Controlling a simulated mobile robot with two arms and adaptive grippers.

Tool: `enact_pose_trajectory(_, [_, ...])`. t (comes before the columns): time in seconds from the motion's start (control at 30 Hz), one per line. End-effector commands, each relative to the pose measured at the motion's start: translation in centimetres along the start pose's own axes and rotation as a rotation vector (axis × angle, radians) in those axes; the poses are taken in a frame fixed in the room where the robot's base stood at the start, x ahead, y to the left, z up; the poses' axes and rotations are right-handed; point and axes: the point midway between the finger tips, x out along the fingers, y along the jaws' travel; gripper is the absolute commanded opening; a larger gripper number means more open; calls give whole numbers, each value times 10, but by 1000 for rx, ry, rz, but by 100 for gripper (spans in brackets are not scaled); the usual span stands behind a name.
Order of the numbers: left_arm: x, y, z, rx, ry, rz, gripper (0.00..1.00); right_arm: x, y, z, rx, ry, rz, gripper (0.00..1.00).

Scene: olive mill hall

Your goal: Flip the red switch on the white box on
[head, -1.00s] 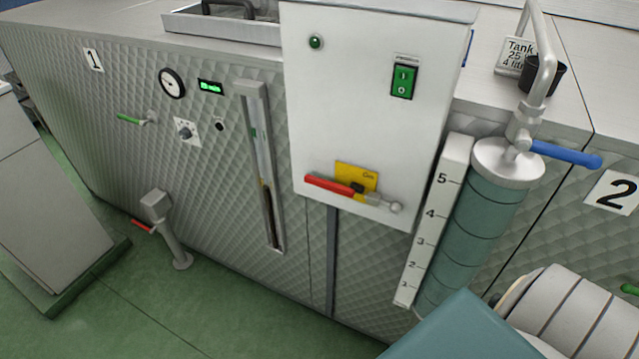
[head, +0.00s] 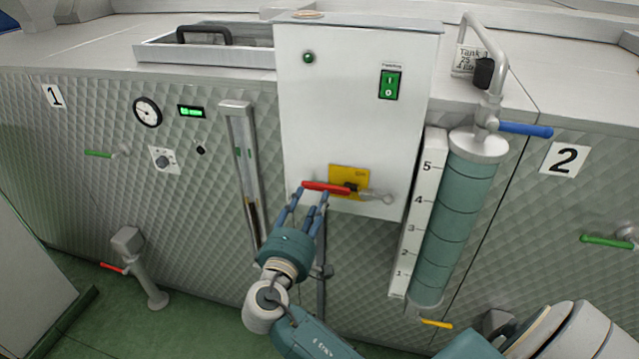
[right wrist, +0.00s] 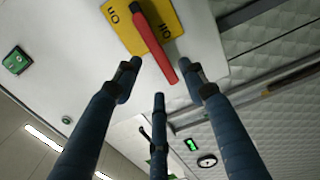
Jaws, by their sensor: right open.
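The white box (head: 345,110) hangs on the quilted metal front. Low on it is a yellow plate (head: 362,175) with a red lever switch (head: 322,187) that lies roughly level, its free end to the left. In the right wrist view the red lever (right wrist: 158,50) crosses the yellow plate (right wrist: 118,28), which bears on and off lettering. My right gripper (head: 308,195) is open just below the lever's free end. In the right wrist view its blue fingers spread around that end; I cannot tell whether they touch it. My left gripper is not in view.
A green rocker switch (head: 390,84) and green lamp (head: 308,57) sit higher on the box. A sight tube (head: 248,175) stands left and a teal cylinder (head: 455,215) with a blue-handled valve (head: 525,129) right. A red-handled floor pipe (head: 140,265) is lower left.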

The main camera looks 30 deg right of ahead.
Motion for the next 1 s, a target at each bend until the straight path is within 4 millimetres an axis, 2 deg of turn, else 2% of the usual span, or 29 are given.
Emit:
enact_pose_trajectory(0.1, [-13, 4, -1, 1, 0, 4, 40, 25, 5, 0, -3, -1, 1, 42])
enact_pose_trajectory(0.33, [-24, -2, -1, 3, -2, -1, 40, 61, 2, -1, -2, 1, 0, 42])
enact_pose_trajectory(0.5, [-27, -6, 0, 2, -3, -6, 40, 72, 0, -1, 0, 3, -2, 42])
enact_pose_trajectory(0.77, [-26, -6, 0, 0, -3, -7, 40, 74, -1, -1, 0, 3, -3, 42])
enact_pose_trajectory(0.8, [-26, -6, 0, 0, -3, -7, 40, 74, -1, -1, 0, 3, -2, 40])
enact_pose_trajectory(1.0, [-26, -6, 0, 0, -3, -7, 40, 73, -1, -1, 0, 3, -3, 0])
